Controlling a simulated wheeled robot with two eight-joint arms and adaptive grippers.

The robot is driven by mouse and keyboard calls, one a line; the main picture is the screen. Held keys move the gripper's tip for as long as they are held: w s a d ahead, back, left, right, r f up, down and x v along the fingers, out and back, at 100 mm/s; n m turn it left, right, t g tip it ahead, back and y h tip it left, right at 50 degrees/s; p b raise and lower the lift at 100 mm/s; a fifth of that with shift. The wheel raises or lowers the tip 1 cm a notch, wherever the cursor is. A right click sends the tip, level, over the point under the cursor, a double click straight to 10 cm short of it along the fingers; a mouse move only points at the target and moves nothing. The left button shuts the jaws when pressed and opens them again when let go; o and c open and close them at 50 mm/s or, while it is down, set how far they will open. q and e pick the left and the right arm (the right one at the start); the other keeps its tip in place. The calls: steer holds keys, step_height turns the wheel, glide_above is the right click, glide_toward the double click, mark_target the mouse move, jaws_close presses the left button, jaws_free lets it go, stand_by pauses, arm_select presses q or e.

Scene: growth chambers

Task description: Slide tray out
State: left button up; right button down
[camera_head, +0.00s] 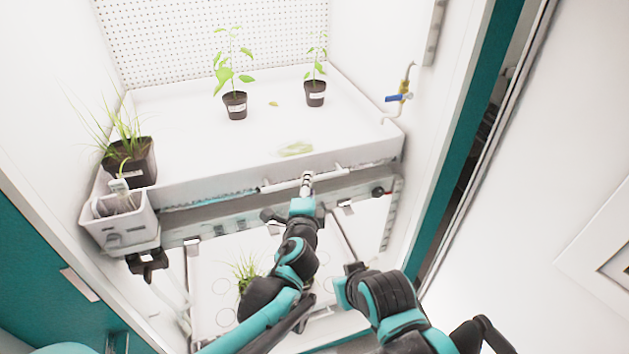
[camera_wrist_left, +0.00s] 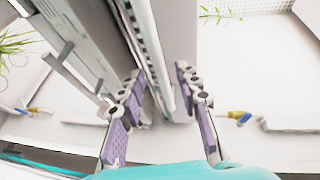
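The large white tray (camera_head: 200,178) sits inside the chamber, with two potted plants standing on it. A pale handle bar (camera_head: 275,186) runs along its front edge. My left gripper (camera_head: 307,182) is at the middle of this bar. In the left wrist view, my left gripper (camera_wrist_left: 165,103) is open, with its purple-padded fingers apart on either side of the pale bar (camera_wrist_left: 147,45). The left finger looks closer to the bar; I cannot tell whether it touches. My right arm shows at lower right in the head view, but I cannot make out its gripper fingers.
A grassy potted plant (camera_head: 138,162) and a small white box (camera_head: 122,228) are at the tray's left corner. A tap with a blue lever (camera_head: 398,97) is on the right wall. A lower shelf (camera_head: 210,290) holds another plant (camera_head: 246,272). Chamber walls bound both sides.

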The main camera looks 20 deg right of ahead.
arm_select(q)
steer(key=shift+x, duration=1.9)
steer(key=shift+a, duration=0.1)
steer(key=shift+c, duration=0.2)
jaws_close()
steer(key=shift+s, duration=0.15)
